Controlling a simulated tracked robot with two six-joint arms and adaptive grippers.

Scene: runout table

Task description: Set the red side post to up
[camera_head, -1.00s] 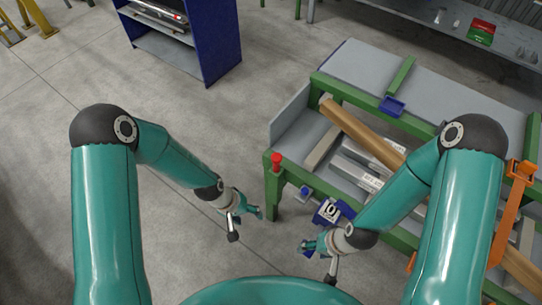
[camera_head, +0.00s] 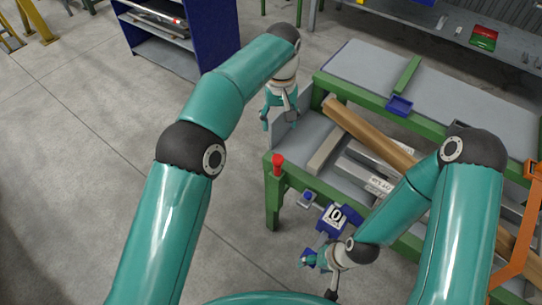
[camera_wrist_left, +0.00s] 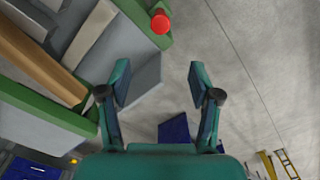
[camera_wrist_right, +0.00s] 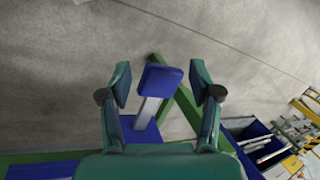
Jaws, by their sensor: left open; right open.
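The red side post (camera_head: 278,163) is a short red cap at the near left corner of the green-framed runout table (camera_head: 273,205). In the left wrist view the red post (camera_wrist_left: 160,21) shows at the top, beyond the fingertips and clear of them. My left gripper (camera_head: 280,122) is open and empty, above and behind the post at the table's left end. My right gripper (camera_head: 308,258) is open, low in front of the table. In the right wrist view a blue pad on a grey stem (camera_wrist_right: 161,79) appears between its fingers; contact cannot be told.
A wooden beam (camera_head: 370,132) and grey bars (camera_head: 325,149) lie on the table. A blue box marked 0 (camera_head: 331,219) and a blue knob (camera_head: 308,197) sit on its front. A blue shelf unit (camera_head: 208,40) stands behind. The floor to the left is clear.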

